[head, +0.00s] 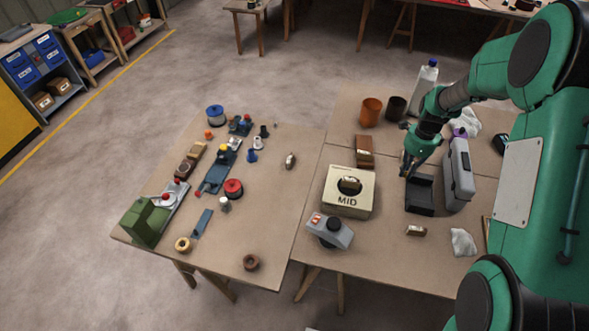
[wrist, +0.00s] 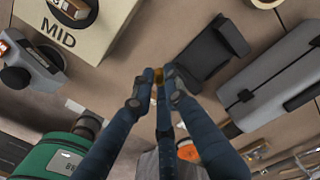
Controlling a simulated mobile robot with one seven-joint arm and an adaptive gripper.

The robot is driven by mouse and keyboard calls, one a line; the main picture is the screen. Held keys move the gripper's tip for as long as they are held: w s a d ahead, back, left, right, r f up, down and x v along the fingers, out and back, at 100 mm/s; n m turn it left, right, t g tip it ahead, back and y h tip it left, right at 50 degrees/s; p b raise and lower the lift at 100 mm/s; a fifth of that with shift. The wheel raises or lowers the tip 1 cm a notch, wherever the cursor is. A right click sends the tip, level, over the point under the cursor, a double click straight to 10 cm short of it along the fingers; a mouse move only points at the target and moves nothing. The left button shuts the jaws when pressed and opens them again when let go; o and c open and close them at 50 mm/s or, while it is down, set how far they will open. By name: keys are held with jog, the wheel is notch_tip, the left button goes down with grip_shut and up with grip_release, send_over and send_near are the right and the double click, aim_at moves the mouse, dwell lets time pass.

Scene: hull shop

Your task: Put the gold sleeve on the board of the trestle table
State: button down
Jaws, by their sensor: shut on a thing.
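My gripper (head: 408,168) is over the right-hand wooden table, beside a black angled holder. In the wrist view its fingertips (wrist: 158,88) are closed on a small gold piece, the gold sleeve (wrist: 155,93), mostly hidden by the fingers. I cannot make the sleeve out in the head view. Two wooden boards on legs stand side by side: the left table board (head: 278,205) and the right table board (head: 385,255). I cannot tell for sure which one is the trestle table. The gripper appears to be above the right board, apart from it.
Close to the gripper are the black holder (head: 425,206), a grey case (head: 459,175) and a cream MID box (head: 347,205). A grey device (head: 330,232) stands in front. Cups (head: 371,111) stand behind. The left board has clear room on its right side; its left half is crowded.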

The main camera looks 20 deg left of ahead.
jog(key=s+a+n, duration=0.1)
jog(key=a, duration=0.4)
jog(key=s+a+n, duration=0.1)
jog(key=a, duration=0.5)
jog(key=s+a+n+b, duration=0.1)
jog(key=a, duration=0.5)
jog(key=shift+s+a, duration=0.2)
jog(key=shift+s, duration=0.2)
jog(key=s+a+n+b, duration=0.1)
jog(key=s+a+n, duration=0.4)
jog(key=s+a, duration=1.2)
jog(key=s+a+n+b, duration=0.2)
jog(key=s+a+n, duration=0.2)
jog(key=s+a, duration=1.3)
jog(key=w+a+f, duration=0.1)
jog(key=f, duration=0.6)
jog(key=w+a+f, duration=0.1)
jog(key=f, duration=0.3)
jog(key=shift+w+a+f, duration=0.2)
jog(key=shift+w+a, duration=0.15)
jog(key=w+a, duration=0.3)
jog(key=a, duration=0.1)
jog(key=w+a+f+b, duration=0.1)
jog(key=w+a, duration=0.2)
jog(key=a, duration=0.1)
jog(key=w+a, duration=0.2)
jog(key=a, duration=0.2)
jog(key=shift+w+a+f+b, duration=0.2)
jog(key=shift+w+b, duration=0.1)
jog(key=shift+w, duration=0.1)
